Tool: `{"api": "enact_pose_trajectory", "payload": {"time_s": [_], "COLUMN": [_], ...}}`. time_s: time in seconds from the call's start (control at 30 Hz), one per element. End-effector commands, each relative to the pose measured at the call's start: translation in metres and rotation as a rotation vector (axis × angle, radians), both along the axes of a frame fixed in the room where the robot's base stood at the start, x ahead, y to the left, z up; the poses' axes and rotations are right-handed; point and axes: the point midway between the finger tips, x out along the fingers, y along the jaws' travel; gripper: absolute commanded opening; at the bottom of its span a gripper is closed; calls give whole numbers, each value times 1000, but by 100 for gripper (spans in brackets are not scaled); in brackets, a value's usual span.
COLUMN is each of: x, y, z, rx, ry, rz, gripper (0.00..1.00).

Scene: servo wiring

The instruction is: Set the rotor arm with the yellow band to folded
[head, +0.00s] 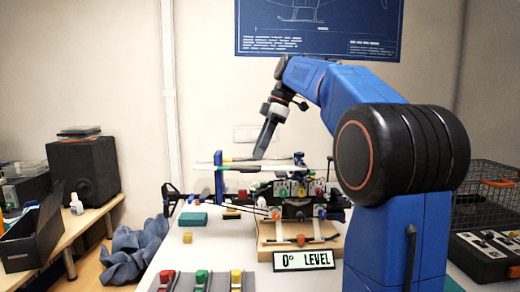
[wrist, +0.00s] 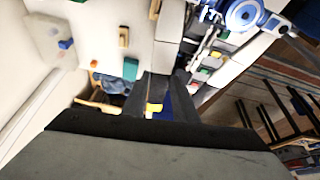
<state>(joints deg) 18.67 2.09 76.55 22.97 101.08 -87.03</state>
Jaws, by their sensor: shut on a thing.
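My gripper (head: 260,154) points down above the model helicopter (head: 295,200) in the head view. A yellow band (wrist: 153,108) shows between the fingers in the wrist view, where my gripper (wrist: 158,100) fills the middle. An upright blue post (head: 218,172) stands at the left end of the arms. The gripped arm's far end and pivot are too small to make out.
A sign reading "0° LEVEL" (head: 303,260) stands in front of the helicopter's wooden base (head: 275,240). Red, green and yellow blocks (head: 202,280) are at the table's front edge. A teal block (head: 193,219) lies left. A wire cage (head: 487,190) is at the right.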

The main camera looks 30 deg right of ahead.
Motion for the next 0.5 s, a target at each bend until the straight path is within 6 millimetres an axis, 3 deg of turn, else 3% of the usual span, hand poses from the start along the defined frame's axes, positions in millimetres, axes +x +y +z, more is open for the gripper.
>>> {"api": "enact_pose_trajectory", "payload": {"time_s": [0.47, 0.5], "x": [-2, -2], "y": [0, 0], "z": [0, 0], "rx": [-1, -1], "ry": [1, 1], "rz": [11, 11], "gripper": [0, 33]}}
